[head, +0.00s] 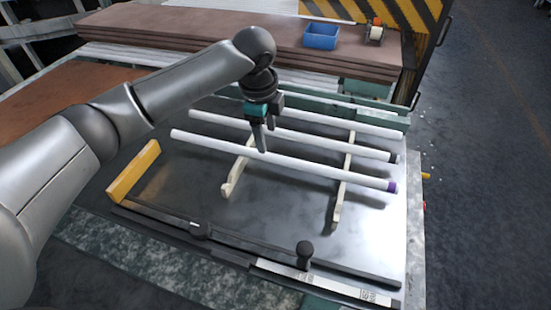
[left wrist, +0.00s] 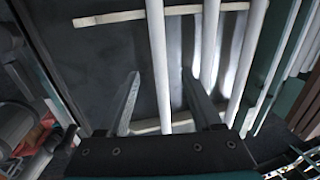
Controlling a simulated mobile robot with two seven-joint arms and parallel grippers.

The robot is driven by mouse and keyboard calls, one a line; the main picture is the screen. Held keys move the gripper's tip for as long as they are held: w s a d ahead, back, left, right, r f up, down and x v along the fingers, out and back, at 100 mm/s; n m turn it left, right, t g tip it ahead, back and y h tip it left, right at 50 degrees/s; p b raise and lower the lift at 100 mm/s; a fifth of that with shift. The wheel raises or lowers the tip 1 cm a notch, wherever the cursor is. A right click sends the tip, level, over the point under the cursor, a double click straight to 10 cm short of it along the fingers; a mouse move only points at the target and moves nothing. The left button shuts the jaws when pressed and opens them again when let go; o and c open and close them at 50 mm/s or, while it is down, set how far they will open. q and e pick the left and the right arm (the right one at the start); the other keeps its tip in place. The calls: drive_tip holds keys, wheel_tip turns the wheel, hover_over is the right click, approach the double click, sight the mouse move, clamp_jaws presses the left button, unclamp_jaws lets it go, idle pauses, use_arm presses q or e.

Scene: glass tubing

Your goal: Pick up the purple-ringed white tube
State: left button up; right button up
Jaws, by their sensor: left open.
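The purple-ringed white tube (head: 325,171) lies nearest the front of several parallel white tubes, across two pale wooden supports (head: 341,195). Its purple ring (head: 391,186) is at the right end. My left gripper (head: 263,146) points down at this tube, left of its middle, with open fingers. In the left wrist view, the leftmost tube (left wrist: 157,45) runs between the open fingers of my left gripper (left wrist: 162,76); no grip on it shows. The purple ring is not seen in that view. My right gripper is not in view.
A second white tube (head: 320,142) with a dark end lies just behind. A yellow block (head: 133,172) and a dark rail with a knob (head: 304,250) border the metal tabletop (head: 290,215). A blue bin (head: 321,35) stands on brown boards behind.

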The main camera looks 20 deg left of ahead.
sight(270, 155)
use_arm(q)
drive_tip(key=f, duration=0.3)
drive_tip(key=shift+w+f, duration=0.2)
drive_tip(key=shift+w, duration=0.1)
drive_tip(key=f, duration=0.3)
drive_tip(key=f+b, duration=0.1)
drive_tip(key=shift+w+d+f, duration=0.1)
drive_tip(key=shift+w+f, duration=0.2)
drive_tip(key=shift+w, duration=0.1)
drive_tip(key=c, duration=0.4)
clamp_jaws()
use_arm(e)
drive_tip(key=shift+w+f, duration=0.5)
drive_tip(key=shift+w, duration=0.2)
